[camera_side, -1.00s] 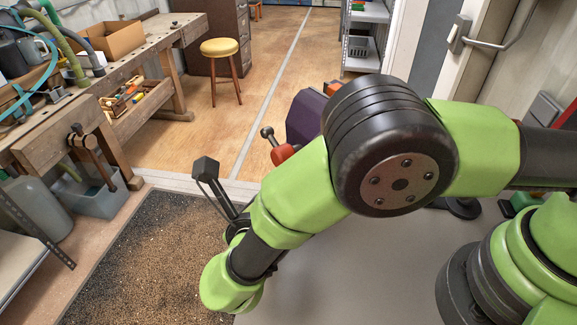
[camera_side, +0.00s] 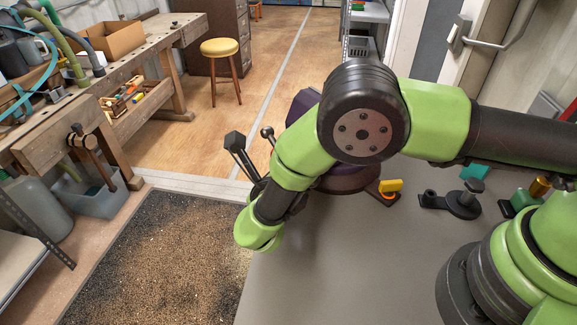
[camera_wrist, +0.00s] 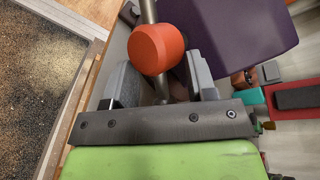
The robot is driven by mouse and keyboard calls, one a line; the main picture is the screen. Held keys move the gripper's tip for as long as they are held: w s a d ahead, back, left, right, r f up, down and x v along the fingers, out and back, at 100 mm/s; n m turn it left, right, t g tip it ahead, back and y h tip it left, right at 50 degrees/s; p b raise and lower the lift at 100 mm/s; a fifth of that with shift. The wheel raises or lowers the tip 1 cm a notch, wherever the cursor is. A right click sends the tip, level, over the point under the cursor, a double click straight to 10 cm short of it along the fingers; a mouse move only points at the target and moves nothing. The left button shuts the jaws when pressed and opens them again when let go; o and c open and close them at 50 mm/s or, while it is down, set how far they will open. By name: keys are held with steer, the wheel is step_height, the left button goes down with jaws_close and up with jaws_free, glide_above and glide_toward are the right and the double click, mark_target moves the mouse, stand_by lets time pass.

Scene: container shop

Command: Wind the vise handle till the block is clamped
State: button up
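The purple vise (camera_side: 345,180) stands on the grey bench behind my arm, and its body fills the upper right of the wrist view (camera_wrist: 245,35). Its handle has an orange-red hub (camera_wrist: 156,48) with a metal rod (camera_wrist: 149,10) through it. In the side view one ball end of the handle (camera_side: 267,132) shows beside my arm. My gripper (camera_wrist: 162,72) is at the handle, its two grey fingers standing apart on either side of the rod, with gaps showing. The block and the jaw gap are hidden.
On the bench to the right are a yellow piece (camera_side: 391,186), a dark fixture with a round post (camera_side: 464,200) and a teal block (camera_side: 474,172). A speckled dark mat (camera_side: 155,255) lies on the floor left of the bench. The front of the bench (camera_side: 330,270) is clear.

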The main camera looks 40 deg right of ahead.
steer(key=shift+f, duration=0.1)
steer(key=shift+w+f+m+t+h, duration=0.1)
steer(key=shift+f+m+t+h, duration=0.1)
steer(key=shift+m+t+h, duration=0.25)
steer(key=shift+w+f+m+t+h, duration=0.15)
steer(key=shift+m+t+h, duration=0.1)
steer(key=shift+m+t, duration=0.4)
steer(key=shift+f+m+t+h, duration=0.15)
steer(key=shift+m+t+h, duration=0.3)
steer(key=shift+m, duration=0.45)
steer(key=shift+w+a+h, duration=0.1)
steer(key=shift+h, duration=0.15)
steer(key=o, duration=0.6)
steer(key=shift+o, duration=0.2)
steer(key=v, duration=1)
